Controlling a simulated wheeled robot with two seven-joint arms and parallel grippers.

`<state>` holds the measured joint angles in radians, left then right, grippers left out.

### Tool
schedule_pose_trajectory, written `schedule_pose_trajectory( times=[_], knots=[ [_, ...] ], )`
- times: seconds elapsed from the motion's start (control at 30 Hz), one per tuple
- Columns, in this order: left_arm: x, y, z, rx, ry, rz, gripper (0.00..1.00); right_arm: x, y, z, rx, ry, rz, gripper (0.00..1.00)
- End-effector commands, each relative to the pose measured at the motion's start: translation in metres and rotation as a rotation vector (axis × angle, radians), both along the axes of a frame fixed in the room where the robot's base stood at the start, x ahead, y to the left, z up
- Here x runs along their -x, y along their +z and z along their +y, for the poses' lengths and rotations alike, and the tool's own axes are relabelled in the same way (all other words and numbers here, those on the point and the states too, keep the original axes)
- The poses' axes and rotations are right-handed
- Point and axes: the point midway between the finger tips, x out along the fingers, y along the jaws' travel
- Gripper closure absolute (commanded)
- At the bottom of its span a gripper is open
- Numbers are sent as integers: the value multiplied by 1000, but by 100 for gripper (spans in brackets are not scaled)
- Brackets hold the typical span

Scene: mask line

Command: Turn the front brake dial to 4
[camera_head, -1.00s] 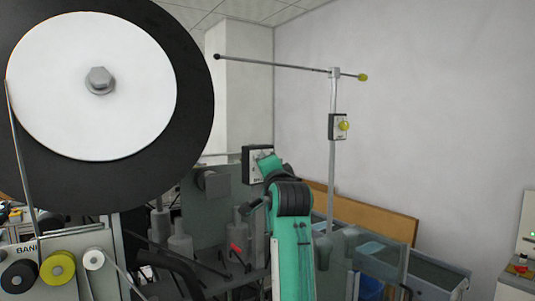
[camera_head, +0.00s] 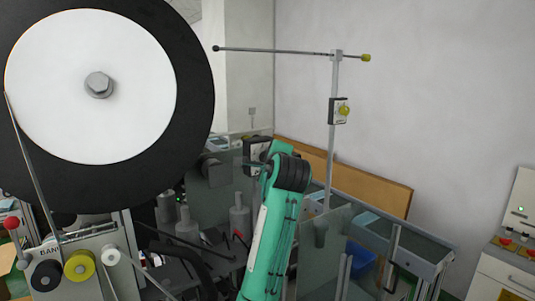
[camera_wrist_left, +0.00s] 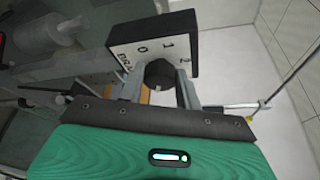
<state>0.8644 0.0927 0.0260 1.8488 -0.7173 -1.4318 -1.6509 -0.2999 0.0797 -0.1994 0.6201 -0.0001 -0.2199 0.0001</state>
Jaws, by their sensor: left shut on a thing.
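The brake dial box (camera_head: 257,155) is a dark box with a white face, at the middle of the head view behind my left wrist. In the left wrist view, its white face (camera_wrist_left: 124,50) carries dark figures, and a round dark knob (camera_wrist_left: 159,74) stands out from it. My left gripper (camera_wrist_left: 160,92) has one finger on each side of the knob and is shut on it. In the head view my green left arm comes up from the bottom centre and hides part of the box. The knob's exact setting cannot be read. My right gripper is not in view.
A large black and white reel (camera_head: 95,130) fills the left. A metal pole (camera_head: 333,150) with a small yellow-knobbed box (camera_head: 339,111) stands right of my arm. Clear panels (camera_head: 325,245) and machine parts crowd around the arm. A control cabinet (camera_head: 508,255) is at the far right.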

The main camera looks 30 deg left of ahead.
Motion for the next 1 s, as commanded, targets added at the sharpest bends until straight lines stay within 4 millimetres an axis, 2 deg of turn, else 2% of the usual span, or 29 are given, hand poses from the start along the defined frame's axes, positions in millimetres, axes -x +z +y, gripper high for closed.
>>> schedule_pose_trajectory(
  times=[0.3, 0.8, 0.83, 0.93, 1.0],
  knots=[
    [-1, 0, 1, -40, 1, 97, 89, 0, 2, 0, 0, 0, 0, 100],
    [-1, 0, 0, -45, 1, 113, 89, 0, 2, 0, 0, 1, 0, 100],
    [-1, 0, 0, -46, 2, 113, 62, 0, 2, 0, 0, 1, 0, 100],
    [-1, 0, 0, -45, 1, 112, 44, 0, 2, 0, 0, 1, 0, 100],
    [-1, 0, 0, -45, 1, 112, 44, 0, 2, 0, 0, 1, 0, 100]
  ],
)
